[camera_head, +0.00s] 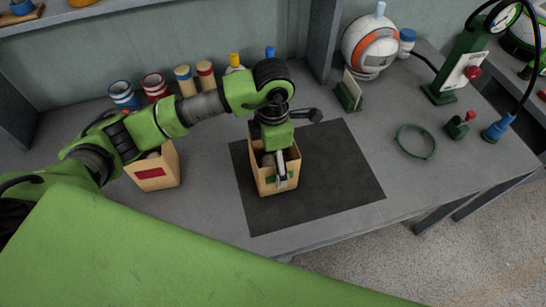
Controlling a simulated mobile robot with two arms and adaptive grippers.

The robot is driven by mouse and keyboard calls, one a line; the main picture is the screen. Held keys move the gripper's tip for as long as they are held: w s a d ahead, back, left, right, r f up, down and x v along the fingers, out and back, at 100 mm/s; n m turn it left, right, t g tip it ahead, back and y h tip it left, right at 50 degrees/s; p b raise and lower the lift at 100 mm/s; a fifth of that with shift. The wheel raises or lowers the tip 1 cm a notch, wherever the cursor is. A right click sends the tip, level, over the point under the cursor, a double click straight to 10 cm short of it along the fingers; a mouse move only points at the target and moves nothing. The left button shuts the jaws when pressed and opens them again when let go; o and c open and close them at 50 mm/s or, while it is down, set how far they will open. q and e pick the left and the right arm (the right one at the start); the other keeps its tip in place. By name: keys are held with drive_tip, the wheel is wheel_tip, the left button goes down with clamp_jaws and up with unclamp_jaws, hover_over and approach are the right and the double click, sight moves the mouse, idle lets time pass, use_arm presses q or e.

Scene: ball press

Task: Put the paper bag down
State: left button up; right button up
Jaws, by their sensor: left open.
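A tan paper bag (268,187) with a green mark on its front stands upright on the left part of a dark mat (335,187). My left gripper (281,165) is directly above it and reaches down at its open top. The jaws are open, with one finger over the front rim and front face of the bag. The other finger is mostly hidden by the bag and my wrist. Something roundish shows inside the bag. Whether the finger touches the bag, I cannot tell. My right gripper is not in view.
Coloured rolls and cylinders line the back. A white and orange ball (370,47), a green card holder (349,92), a green ring (415,141) and a green pump stand (458,65) are at the right. The mat's right part is clear.

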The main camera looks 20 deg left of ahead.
use_arm(q)
drive_tip(key=shift+r, duration=0.1)
drive_tip(key=shift+r+p, duration=0.2)
drive_tip(key=shift+p, duration=0.1)
wheel_tip(320, 180, up, 12)
drive_tip(key=b, duration=0.2)
drive_tip(key=shift+f+b, duration=0.15)
drive_tip(key=shift+b, duration=0.2)
